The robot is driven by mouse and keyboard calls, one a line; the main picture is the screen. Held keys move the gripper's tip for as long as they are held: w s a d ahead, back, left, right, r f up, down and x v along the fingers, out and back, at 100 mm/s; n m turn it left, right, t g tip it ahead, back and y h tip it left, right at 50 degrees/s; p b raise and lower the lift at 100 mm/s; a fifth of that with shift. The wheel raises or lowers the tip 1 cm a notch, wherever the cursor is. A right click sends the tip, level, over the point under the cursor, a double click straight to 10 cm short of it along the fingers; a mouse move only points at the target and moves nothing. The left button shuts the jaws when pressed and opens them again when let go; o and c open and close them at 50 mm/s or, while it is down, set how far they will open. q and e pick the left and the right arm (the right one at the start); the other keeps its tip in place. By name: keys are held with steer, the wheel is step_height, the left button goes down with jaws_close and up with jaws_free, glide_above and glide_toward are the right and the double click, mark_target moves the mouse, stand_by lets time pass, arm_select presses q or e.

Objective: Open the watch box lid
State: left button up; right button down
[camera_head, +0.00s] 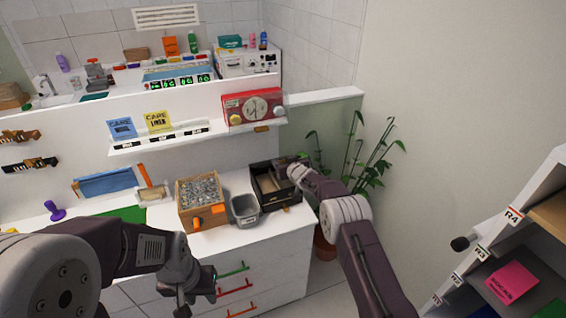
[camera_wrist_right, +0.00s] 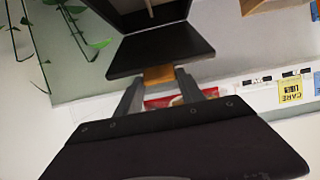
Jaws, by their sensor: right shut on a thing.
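The watch box (camera_head: 262,196) is a black box on the white counter, with its lighter interior showing in the head view. In the right wrist view its black lid (camera_wrist_right: 160,48) stands raised from the open box (camera_wrist_right: 138,14), with a tan tab (camera_wrist_right: 158,76) at its edge. My right gripper (camera_head: 286,161) is at the back of the box, and its fingers (camera_wrist_right: 158,88) are shut on that tab. In the head view the right hand partly hides the lid. My left gripper (camera_head: 197,296) is empty in front of the drawers, its fingers apart.
A grey bin (camera_head: 244,208) and a wooden box of small grey pieces (camera_head: 200,188) stand left of the watch box. A shelf with a red clock box (camera_head: 252,107) is above. A plant (camera_head: 358,160) is to the right. Drawers with coloured handles are below.

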steer(key=c, duration=1)
jaws_free()
steer(key=shift+w+r, duration=0.1)
steer(key=shift+r, duration=0.15)
steer(key=shift+o, duration=1.4)
steer(key=shift+f, duration=0.15)
steer(key=b+v, duration=0.4)
steer(key=v, duration=0.5)
